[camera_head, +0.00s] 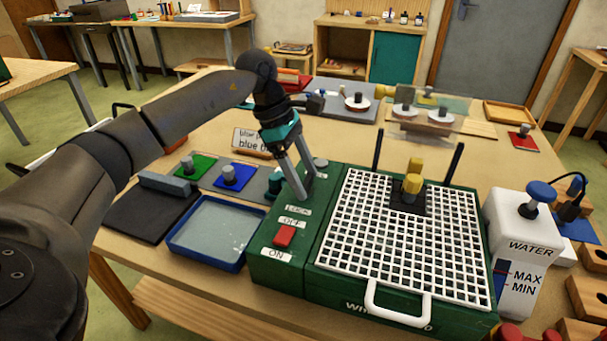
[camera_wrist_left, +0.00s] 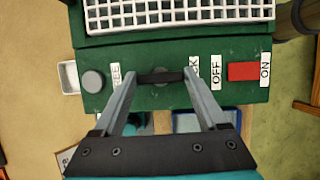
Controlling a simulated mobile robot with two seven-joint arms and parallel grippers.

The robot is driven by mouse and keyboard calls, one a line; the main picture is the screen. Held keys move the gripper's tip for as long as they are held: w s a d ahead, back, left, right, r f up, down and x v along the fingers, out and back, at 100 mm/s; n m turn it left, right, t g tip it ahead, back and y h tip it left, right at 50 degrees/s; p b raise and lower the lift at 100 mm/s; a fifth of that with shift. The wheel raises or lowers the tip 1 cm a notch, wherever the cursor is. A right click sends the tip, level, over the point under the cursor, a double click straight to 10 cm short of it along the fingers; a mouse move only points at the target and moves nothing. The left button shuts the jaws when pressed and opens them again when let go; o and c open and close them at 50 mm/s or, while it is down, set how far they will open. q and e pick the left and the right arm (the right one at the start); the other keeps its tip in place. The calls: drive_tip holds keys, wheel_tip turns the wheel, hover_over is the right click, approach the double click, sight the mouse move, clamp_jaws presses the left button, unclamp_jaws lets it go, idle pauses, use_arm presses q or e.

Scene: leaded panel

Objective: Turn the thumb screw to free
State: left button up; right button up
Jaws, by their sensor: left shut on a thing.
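The thumb screw (camera_wrist_left: 161,76) shows in the left wrist view as a dark bar on the green top of the grinder housing, between the FREE label (camera_wrist_left: 116,76) and the LOCK label (camera_wrist_left: 194,68). The bar lies about along the line between the two labels. My left gripper (camera_head: 303,196) reaches down onto the housing, and in the left wrist view its fingertips (camera_wrist_left: 160,78) are shut on the two ends of the bar. In the head view the fingers hide the screw. The LOCK label (camera_head: 298,210) shows there beside the fingertips. My right gripper is not in view.
A grey knob (camera_wrist_left: 92,81) sits beyond the FREE label. A red switch (camera_head: 285,235) lies between OFF and ON. The white grid (camera_head: 360,250) with a yellow-topped piece (camera_head: 412,184) is right of my gripper. A blue tray (camera_head: 215,230) stands left, and a water tank (camera_head: 520,240) right.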

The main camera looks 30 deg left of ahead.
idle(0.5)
use_arm(q)
drive_tip(key=o, duration=1.3)
drive_tip(key=p+v, duration=0.1)
drive_tip(key=v, duration=1.4)
drive_tip(key=shift+w+r+p, duration=0.15)
drive_tip(key=shift+r+p, duration=0.05)
drive_tip(key=shift+p, duration=0.1)
